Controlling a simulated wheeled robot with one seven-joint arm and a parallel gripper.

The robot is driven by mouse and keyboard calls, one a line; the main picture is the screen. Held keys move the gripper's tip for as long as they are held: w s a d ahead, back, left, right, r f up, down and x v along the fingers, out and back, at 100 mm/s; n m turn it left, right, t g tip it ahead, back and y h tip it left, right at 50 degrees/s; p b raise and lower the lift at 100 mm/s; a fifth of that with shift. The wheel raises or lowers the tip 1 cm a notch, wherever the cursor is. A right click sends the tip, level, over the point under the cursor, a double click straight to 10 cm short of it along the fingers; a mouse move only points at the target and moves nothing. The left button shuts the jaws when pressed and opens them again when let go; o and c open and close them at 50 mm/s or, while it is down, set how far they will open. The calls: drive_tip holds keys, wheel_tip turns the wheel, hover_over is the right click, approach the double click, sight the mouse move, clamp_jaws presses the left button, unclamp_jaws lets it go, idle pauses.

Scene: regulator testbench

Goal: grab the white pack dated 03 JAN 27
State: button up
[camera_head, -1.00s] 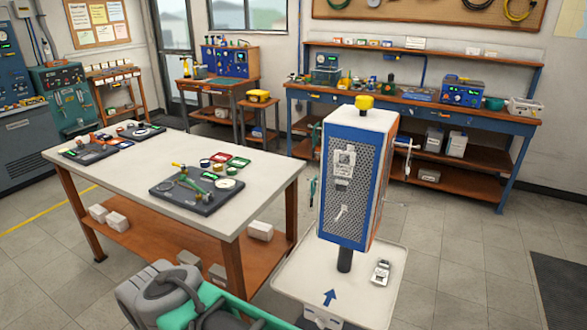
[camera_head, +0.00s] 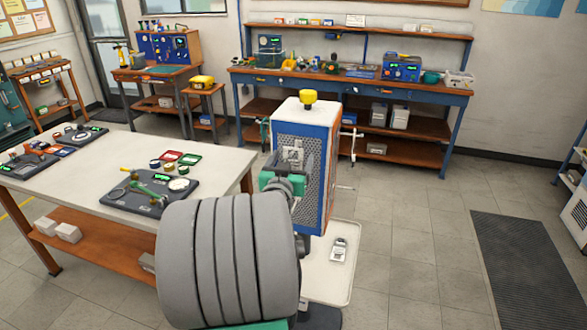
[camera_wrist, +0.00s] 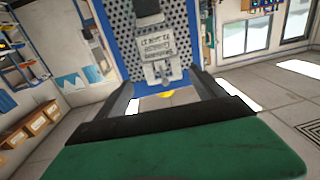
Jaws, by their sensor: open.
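A white pack with printed text (camera_wrist: 155,45) hangs on the perforated front of a blue-edged rack, near its yellow-knobbed top; its print is too small to read as a date. It shows partly behind my gripper in the head view (camera_head: 293,155). My arm hides the rack's lower left.
The rack stands on a white tray base (camera_head: 325,285), where another white pack (camera_head: 338,250) lies on the right. A white-topped table (camera_head: 75,180) with instrument boards is close on the left. A blue workbench (camera_head: 350,85) stands behind.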

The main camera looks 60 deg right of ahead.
sight(293, 150)
drive_tip(key=x, duration=0.1)
drive_tip(key=p+x, duration=0.1)
drive_tip(key=x, duration=0.2)
drive_tip(key=shift+w+d+p, duration=0.15)
drive_tip(key=shift+w+p, duration=0.15)
drive_tip(key=shift+p, duration=0.1)
clamp_jaws()
idle(0.5)
